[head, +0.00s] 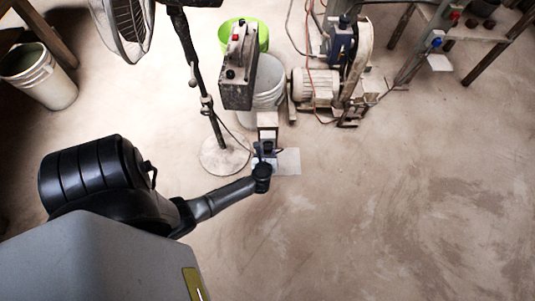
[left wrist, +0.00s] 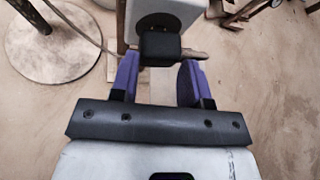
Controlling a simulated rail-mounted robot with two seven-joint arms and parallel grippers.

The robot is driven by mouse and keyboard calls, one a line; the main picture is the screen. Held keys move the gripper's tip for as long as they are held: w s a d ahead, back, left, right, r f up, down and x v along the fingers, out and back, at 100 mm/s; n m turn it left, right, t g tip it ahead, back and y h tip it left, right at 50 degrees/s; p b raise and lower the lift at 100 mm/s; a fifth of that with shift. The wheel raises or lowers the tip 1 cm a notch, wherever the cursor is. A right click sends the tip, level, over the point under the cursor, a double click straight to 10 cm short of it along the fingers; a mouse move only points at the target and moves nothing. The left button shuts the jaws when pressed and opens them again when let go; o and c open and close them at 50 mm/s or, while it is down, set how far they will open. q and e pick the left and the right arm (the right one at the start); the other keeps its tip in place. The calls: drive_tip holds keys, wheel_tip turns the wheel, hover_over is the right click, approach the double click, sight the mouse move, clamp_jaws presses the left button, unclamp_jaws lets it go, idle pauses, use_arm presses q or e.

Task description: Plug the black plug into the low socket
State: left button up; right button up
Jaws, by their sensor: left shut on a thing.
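My left gripper (head: 264,158) is in the middle of the head view, at the front of a pale post-like box (head: 267,118). In the left wrist view its two purple fingers (left wrist: 158,70) are shut on the black plug (left wrist: 160,47). The box's face (left wrist: 190,13) carries a dark round socket (left wrist: 157,21) directly beyond the plug. The plug covers the lower part of this socket. I cannot tell whether the plug touches it or sits in it. The plug is too small to make out in the head view. My right gripper is not in view.
A fan stand with a round base (head: 224,155) stands left of the box; its base also shows in the left wrist view (left wrist: 62,45). A dark control box (head: 237,85), a pale bucket (head: 268,80) and a motor (head: 312,86) stand behind. The floor at right is clear.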

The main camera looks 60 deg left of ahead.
use_arm(q)
drive_tip(key=shift+w+a, duration=0.15)
drive_tip(key=shift+a, duration=0.25)
idle(0.3)
drive_tip(key=o, duration=1)
drive_tip(key=shift+s+d+r+p, duration=0.25)
drive_tip(key=shift+d+r+p, duration=0.05)
drive_tip(key=shift+d+p, duration=0.05)
drive_tip(key=p+v, duration=0.5)
drive_tip(key=v, duration=0.7)
drive_tip(key=shift+s+d+r, duration=0.15)
drive_tip(key=shift+s+d, duration=0.1)
drive_tip(key=shift+d, duration=0.05)
